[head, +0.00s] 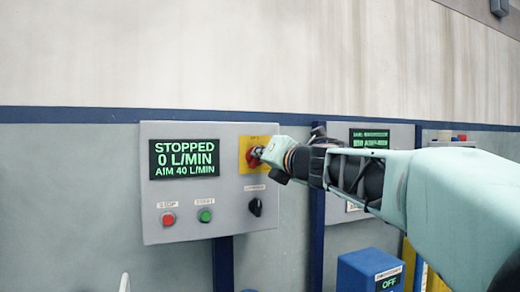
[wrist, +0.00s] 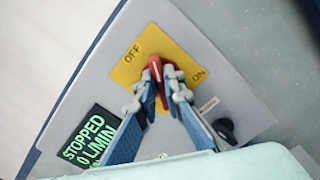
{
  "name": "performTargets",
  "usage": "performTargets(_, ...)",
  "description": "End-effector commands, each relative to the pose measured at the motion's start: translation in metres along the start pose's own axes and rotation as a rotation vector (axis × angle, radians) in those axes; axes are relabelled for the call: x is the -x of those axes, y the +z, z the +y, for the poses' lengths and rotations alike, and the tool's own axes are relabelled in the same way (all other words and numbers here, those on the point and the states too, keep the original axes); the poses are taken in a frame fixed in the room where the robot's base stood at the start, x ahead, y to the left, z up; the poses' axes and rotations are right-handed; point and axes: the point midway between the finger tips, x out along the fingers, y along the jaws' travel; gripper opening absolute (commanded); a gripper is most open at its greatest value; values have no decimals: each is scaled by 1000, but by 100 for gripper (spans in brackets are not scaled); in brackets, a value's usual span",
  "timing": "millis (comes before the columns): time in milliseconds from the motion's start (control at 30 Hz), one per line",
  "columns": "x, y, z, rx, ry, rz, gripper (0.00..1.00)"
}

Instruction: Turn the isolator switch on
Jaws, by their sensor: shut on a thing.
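The isolator switch is a red handle (wrist: 154,64) on a yellow plate (wrist: 183,46) marked OFF and ON. It is at the upper right of the grey control panel (head: 190,133); in the head view the red handle (head: 253,158) is partly hidden by my gripper (head: 261,154). In the wrist view my gripper (wrist: 159,84) has its fingers closed around the red handle. The handle appears to stand between the OFF and ON labels, but the fingers hide part of it, so I cannot tell its exact setting.
The panel's display (head: 185,159) reads STOPPED, 0 L/MIN, AIM 40 L/MIN. A red button (head: 168,219), a green button (head: 205,216) and a black knob (head: 256,207) sit below. A blue box (head: 362,273) reading OFF stands at lower right.

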Motion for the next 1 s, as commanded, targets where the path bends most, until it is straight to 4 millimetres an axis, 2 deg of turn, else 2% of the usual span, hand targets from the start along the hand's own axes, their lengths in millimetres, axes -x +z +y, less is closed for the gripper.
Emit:
performTargets(700,0,2,-2,-672,1,-1,0)
performTargets(1000,0,0,-4,-882,2,-1,0)
